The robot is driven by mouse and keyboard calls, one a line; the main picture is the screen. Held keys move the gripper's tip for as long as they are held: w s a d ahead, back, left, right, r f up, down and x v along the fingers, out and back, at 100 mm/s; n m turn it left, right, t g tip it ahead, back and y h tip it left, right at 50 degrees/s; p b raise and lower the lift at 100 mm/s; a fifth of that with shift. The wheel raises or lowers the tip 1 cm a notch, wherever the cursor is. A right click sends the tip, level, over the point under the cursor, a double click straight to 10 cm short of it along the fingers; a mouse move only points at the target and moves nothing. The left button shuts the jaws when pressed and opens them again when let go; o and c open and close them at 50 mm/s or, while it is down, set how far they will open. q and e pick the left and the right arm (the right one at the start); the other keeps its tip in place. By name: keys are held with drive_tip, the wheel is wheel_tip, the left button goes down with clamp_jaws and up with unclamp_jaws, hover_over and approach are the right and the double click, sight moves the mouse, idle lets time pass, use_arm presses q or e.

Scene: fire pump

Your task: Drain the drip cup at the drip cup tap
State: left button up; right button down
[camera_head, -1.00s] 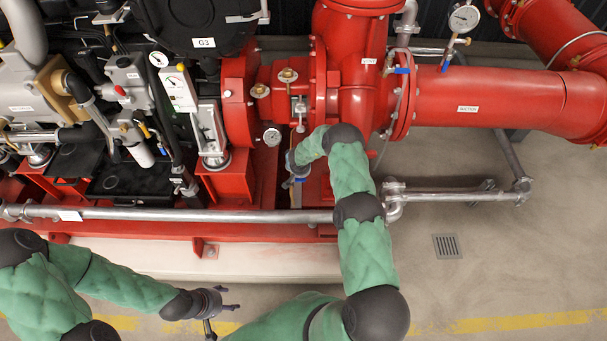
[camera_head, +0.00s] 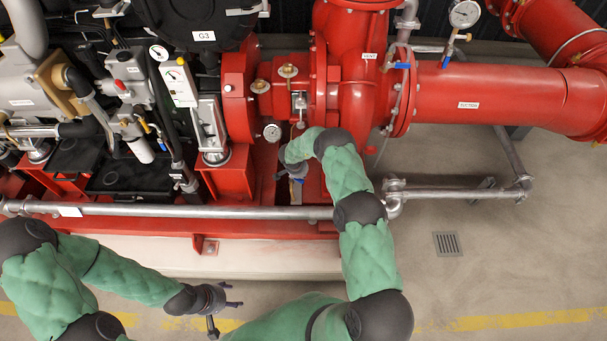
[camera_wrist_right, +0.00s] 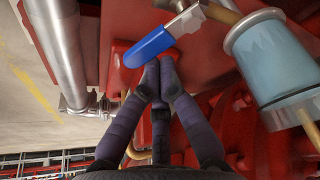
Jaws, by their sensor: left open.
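The tap's blue lever handle (camera_wrist_right: 148,47) shows in the right wrist view, slanted, on a metal valve body (camera_wrist_right: 186,22). The drip cup (camera_wrist_right: 268,58) is a pale blue-grey, see-through cylinder with a grey rim, to the right of the tap. My right gripper (camera_wrist_right: 159,65) has its dark fingers drawn together, tips at the handle's lower edge; whether they touch it is unclear. In the head view my right wrist (camera_head: 294,168) reaches in beside the red pump base and hides most of the tap and cup. My left gripper (camera_head: 225,298) is open and empty over the floor.
A long grey pipe (camera_head: 180,211) runs along the front of the red base, under my right arm. The red suction pipe (camera_head: 490,98) and vent-labelled casing stand behind. A floor drain (camera_head: 447,244) lies at right. The floor around it is clear.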

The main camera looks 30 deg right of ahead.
drive_tip(key=m, duration=0.2)
drive_tip(key=s+a+m+g+b, duration=0.1)
drive_tip(key=shift+a+f+m, duration=0.1)
drive_tip(key=shift+a+m, duration=0.05)
drive_tip(key=shift+m, duration=0.25)
drive_tip(key=m, duration=0.1)
drive_tip(key=a+m+g, duration=0.1)
drive_tip(key=shift+s+m+b, duration=0.3)
use_arm(q)
drive_tip(key=shift+f, duration=0.95)
use_arm(e)
drive_tip(key=shift+s+a, duration=0.2)
drive_tip(key=shift+a, duration=0.7)
drive_tip(key=s+d+p, duration=0.2)
drive_tip(key=d+p, duration=0.1)
drive_tip(key=d, duration=0.1)
use_arm(q)
wheel_tip(320, 180, up, 6)
drive_tip(key=w+d+p, duration=0.1)
drive_tip(key=p, duration=0.1)
drive_tip(key=shift+w+d+p, duration=0.15)
drive_tip(key=shift+w+p, duration=0.05)
drive_tip(key=shift+p, duration=0.1)
use_arm(e)
drive_tip(key=w+v, duration=0.1)
drive_tip(key=v, duration=0.9)
drive_tip(key=shift+w+a, duration=0.2)
